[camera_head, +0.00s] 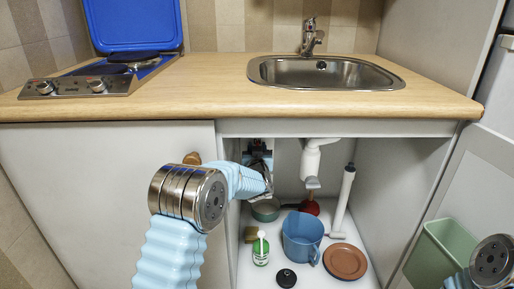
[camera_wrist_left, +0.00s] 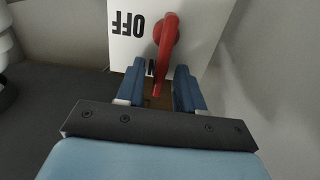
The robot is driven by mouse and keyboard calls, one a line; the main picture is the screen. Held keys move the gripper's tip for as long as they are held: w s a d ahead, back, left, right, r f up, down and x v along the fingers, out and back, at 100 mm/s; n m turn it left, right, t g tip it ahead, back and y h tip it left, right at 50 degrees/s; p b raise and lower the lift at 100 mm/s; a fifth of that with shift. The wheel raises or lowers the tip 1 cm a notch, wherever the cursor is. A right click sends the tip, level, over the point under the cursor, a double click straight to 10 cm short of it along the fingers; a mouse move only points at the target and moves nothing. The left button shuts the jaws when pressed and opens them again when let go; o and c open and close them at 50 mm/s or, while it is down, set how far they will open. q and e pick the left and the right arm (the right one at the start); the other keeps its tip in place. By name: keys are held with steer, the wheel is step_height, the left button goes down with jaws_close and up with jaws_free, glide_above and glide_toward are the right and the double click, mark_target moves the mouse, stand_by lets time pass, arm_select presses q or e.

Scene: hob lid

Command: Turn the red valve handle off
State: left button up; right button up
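The red valve handle (camera_wrist_left: 166,38) sits on a white plate (camera_wrist_left: 205,22) in the left wrist view. Its lever points down toward the camera, over a partly hidden word that ends in N. The word OFF (camera_wrist_left: 129,24) appears upside down to its left. My left gripper (camera_wrist_left: 160,66) is open, with one blue finger on each side of the lever's end; clear gaps show on both sides. In the head view my left gripper (camera_head: 262,160) reaches into the open sink cabinet and hides the valve. My right gripper is out of view; only part of that arm shows at the lower right.
In the cabinet stand a blue bucket (camera_head: 302,236), a brown plate (camera_head: 345,262), a green-and-white bottle (camera_head: 261,251), a black round object (camera_head: 286,278), a red plunger (camera_head: 310,206) and a teal bowl (camera_head: 265,211). The white drain pipe (camera_head: 312,160) hangs right of my gripper. A green bin (camera_head: 440,250) is at right.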

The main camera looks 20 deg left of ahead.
arm_select(q)
steer(key=shift+w, duration=0.4)
jaws_close()
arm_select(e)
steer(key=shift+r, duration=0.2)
arm_select(q)
steer(key=shift+w+d+f+m+p, duration=0.15)
steer(key=shift+d+f+m+p, duration=0.55)
steer(key=shift+m, duration=2.3)
steer(key=shift+w+d+f+m+p, duration=0.2)
steer(key=shift+d+f+m+p, duration=0.4)
steer(key=shift+m, duration=2.4)
steer(key=shift+w+d+f+m+p, duration=0.15)
steer(key=shift+d+f+m+p, duration=0.55)
steer(key=shift+m, duration=2.3)
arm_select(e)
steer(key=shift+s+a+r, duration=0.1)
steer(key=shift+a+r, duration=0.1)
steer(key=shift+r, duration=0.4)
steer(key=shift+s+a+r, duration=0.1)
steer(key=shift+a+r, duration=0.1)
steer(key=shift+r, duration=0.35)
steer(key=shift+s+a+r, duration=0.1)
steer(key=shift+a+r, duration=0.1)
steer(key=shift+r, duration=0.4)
arm_select(q)
steer(key=shift+a+f, duration=0.1)
